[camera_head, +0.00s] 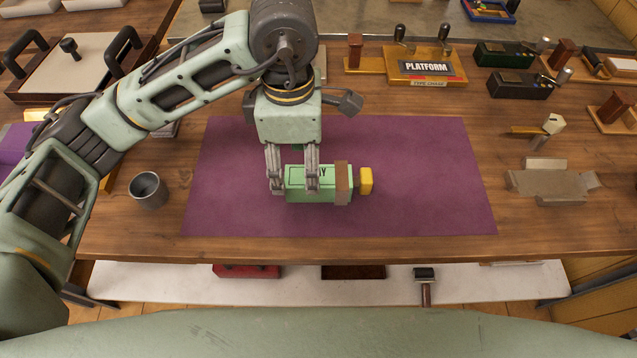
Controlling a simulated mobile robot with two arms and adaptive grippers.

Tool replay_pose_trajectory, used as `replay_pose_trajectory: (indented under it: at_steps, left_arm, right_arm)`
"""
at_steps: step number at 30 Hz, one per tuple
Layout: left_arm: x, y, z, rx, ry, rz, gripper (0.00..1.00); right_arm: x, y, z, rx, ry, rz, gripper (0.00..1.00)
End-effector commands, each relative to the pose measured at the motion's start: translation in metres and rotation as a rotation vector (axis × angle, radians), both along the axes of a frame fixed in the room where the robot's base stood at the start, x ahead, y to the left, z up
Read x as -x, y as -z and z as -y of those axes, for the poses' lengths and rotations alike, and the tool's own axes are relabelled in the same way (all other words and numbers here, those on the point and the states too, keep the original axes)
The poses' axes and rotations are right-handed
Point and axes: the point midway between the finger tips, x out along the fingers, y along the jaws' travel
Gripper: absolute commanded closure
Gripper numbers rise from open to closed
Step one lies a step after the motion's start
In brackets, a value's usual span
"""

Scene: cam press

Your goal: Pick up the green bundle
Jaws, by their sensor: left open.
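The green bundle (312,193) lies on the purple mat (420,175) near the middle of the table. It is a light green block with dark lettering on top, partly hidden by my fingers, and a brown band (342,184) at its right end. My left gripper (293,190) points down at the bundle, with its two fingers apart over its left and middle part. The jaws are open; I cannot tell whether the fingers touch the bundle. My right gripper is not in view.
A small yellow block (366,181) stands just right of the bundle. A grey cup (148,190) stands left of the mat. A yellow platform stand (425,68) is at the back, and a cardboard piece (543,184) lies at the right. The mat's right half is clear.

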Motion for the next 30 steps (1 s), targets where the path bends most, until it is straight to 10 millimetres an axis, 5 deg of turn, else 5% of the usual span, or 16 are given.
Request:
replay_pose_trajectory:
  at_steps: [13, 22, 30]
  left_arm:
    - [0.000, 0.057, -0.003, -0.001, 0.001, -0.004, 0.39]
    - [0.000, 0.065, -0.002, 0.000, 0.001, 0.000, 0.39]
    - [0.000, 0.065, -0.002, -0.001, 0.001, 0.000, 0.61]
  right_arm:
    - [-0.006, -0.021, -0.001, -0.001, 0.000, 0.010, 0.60]
    - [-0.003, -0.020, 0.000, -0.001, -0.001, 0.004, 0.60]
    - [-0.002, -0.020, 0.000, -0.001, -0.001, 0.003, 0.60]
